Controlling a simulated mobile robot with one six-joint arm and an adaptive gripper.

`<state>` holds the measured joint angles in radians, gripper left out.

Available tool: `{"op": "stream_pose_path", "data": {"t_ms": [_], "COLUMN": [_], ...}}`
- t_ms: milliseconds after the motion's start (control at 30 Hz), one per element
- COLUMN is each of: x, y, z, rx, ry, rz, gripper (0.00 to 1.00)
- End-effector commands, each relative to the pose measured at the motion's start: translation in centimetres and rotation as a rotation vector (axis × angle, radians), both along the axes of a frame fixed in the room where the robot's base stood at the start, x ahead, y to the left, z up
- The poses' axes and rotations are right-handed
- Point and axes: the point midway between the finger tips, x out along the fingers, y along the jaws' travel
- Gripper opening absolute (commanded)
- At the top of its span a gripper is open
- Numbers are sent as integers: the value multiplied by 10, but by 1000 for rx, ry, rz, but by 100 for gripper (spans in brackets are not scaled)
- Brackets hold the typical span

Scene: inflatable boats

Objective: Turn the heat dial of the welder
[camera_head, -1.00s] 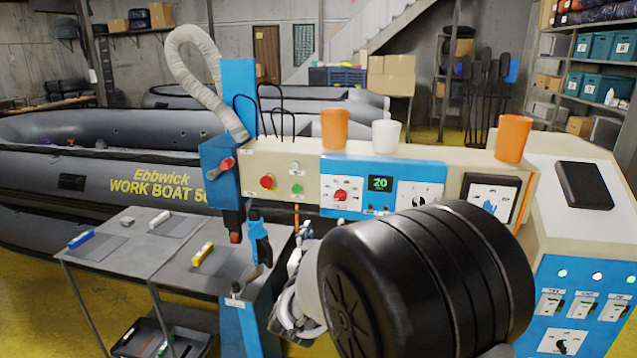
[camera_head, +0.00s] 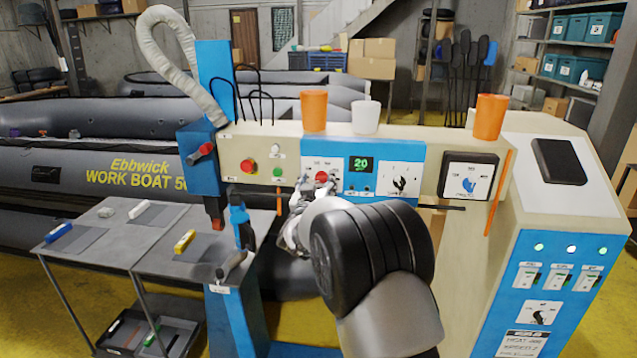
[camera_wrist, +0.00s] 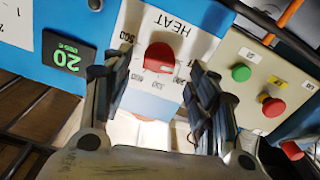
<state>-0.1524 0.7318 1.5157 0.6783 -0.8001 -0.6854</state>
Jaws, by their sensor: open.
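The heat dial (camera_head: 321,177) is a round red knob on a white plate on the welder's blue panel. In the wrist view the dial (camera_wrist: 160,57) sits under the word HEAT, with a number scale around it. My gripper (camera_head: 303,195) is just in front of and below the dial in the head view, partly hidden by my own wrist. In the wrist view my gripper (camera_wrist: 148,72) is open, one finger on each side of the dial's plate, with gaps to the knob. Contact with the dial does not show. A green display (camera_wrist: 68,58) beside the plate reads 20.
Red (camera_head: 248,165) and green (camera_head: 278,172) buttons sit left of the dial. A black selector knob (camera_head: 400,184) is to its right. Orange (camera_head: 314,110) and white (camera_head: 366,117) cups stand on the welder's top. A grey table (camera_head: 112,236) is at the left.

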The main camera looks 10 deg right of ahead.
Motion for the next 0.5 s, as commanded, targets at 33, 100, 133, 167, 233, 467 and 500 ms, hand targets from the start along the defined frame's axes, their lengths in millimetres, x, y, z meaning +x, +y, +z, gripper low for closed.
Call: {"op": "stream_pose_path", "data": {"t_ms": [33,100,133,167,233,467,500], "x": [5,9,11,12,13,13,13], "y": [-2,-3,-3,-4,-4,-4,-4], "z": [0,0,0,0,0,1,1], "rx": [1,0,-1,-1,-1,-1,-1], "ry": [-1,-1,0,0,0,-1,-1], "rz": [-1,0,0,0,1,0,0], "gripper": [54,54,54,54,54,54,52]}}
